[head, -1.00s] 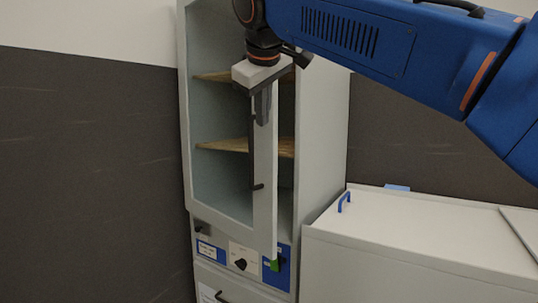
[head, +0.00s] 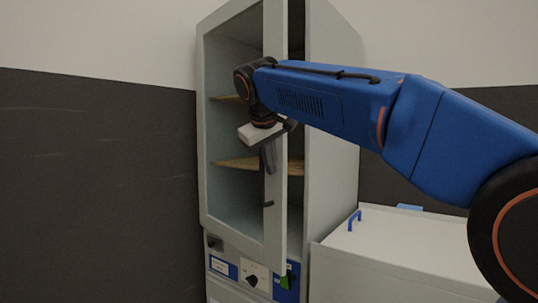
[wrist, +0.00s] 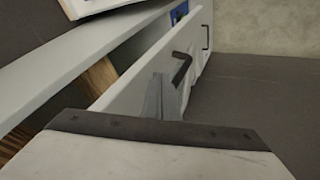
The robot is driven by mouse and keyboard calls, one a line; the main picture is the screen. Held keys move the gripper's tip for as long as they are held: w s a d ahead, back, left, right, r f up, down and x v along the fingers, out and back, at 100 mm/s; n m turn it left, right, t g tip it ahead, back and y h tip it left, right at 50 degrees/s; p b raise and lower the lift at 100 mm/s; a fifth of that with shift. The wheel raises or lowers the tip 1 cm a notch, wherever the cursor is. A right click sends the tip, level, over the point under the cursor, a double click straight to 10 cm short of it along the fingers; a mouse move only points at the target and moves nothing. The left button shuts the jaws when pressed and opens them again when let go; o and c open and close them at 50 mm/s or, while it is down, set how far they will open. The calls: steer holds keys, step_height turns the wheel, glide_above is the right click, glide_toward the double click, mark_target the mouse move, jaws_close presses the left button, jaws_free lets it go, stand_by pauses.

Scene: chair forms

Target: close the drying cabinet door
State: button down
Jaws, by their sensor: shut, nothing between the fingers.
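The drying cabinet (head: 335,150) is tall and pale grey. In the wrist view the fingers (wrist: 157,95) overlap the door face beside the handle. I cannot tell whether they touch it.
Wooden shelves (head: 238,164) are inside the cabinet. A control panel with a green switch (head: 287,281) is below the door. A low white chest with a blue handle (head: 354,219) stands to the right. A dark wall band (head: 95,180) is at the left.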

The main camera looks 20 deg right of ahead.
steer(key=shift+x, duration=1.1)
steer(key=w+d, duration=0.5)
steer(key=d, duration=0.6)
steer(key=shift+w+r, duration=0.25)
steer(key=shift+r, duration=0.1)
steer(key=s+v, duration=0.1)
steer(key=v, duration=0.9)
steer(key=shift+f, duration=0.35)
